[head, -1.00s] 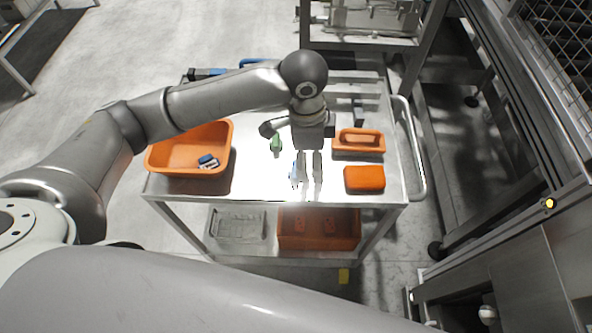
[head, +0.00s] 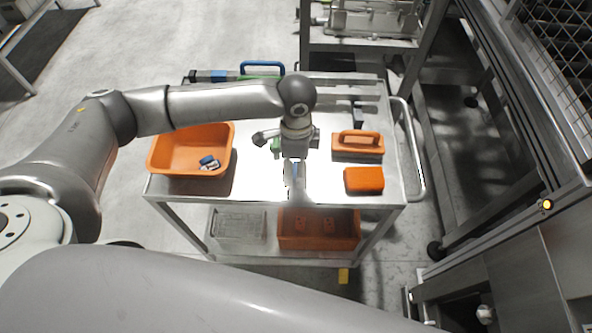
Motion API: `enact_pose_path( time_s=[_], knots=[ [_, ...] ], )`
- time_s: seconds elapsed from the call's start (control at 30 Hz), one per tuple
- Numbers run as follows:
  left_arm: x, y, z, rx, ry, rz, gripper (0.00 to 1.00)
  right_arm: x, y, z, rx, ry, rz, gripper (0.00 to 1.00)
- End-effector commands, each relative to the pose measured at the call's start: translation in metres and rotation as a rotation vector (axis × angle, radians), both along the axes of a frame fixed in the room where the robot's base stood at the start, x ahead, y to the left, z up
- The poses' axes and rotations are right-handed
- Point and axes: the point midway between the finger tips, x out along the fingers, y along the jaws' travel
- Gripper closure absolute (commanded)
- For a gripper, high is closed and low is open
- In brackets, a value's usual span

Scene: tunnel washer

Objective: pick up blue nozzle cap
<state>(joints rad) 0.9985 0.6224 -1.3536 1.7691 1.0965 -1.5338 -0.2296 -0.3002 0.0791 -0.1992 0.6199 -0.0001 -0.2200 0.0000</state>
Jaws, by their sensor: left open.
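My left gripper (head: 295,182) points down over the middle of the steel cart top (head: 255,183), near its front edge. Its fingers are apart. A small light-blue thing, probably the blue nozzle cap (head: 294,170), shows in the gap between the fingers. It is mostly hidden by them, and I cannot tell whether they touch it. A blue and white item (head: 208,161) lies in the orange bin at the cart's left. My right gripper is out of view.
The orange bin (head: 165,162) stands left. An orange handled block (head: 358,152) and an orange sponge-like block (head: 364,180) lie right. A blue-handled tool (head: 262,66) lies at the back. A rail (head: 421,160) edges the cart's right.

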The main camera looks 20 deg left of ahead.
Motion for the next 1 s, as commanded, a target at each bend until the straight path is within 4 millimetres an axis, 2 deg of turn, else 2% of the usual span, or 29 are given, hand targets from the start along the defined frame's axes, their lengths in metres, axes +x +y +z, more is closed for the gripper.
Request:
enact_pose_path(
  time_s=[0.1,0.2,0.43,0.77,1.0],
  knots=[
    [-0.001,0.0,-0.015,0.0,0.001,0.001,0.25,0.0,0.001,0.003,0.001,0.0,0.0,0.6],
    [-0.001,0.0,-0.022,0.0,-0.001,0.0,0.25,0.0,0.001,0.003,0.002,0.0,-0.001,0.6],
    [0.0,0.0,-0.024,-0.001,-0.001,-0.001,0.25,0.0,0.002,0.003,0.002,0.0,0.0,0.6],
    [0.0,0.0,-0.023,-0.001,-0.001,0.0,0.67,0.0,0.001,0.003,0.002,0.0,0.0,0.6],
    [0.0,0.0,-0.023,-0.001,-0.001,0.0,0.69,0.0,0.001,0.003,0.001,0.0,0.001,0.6]
  ],
)
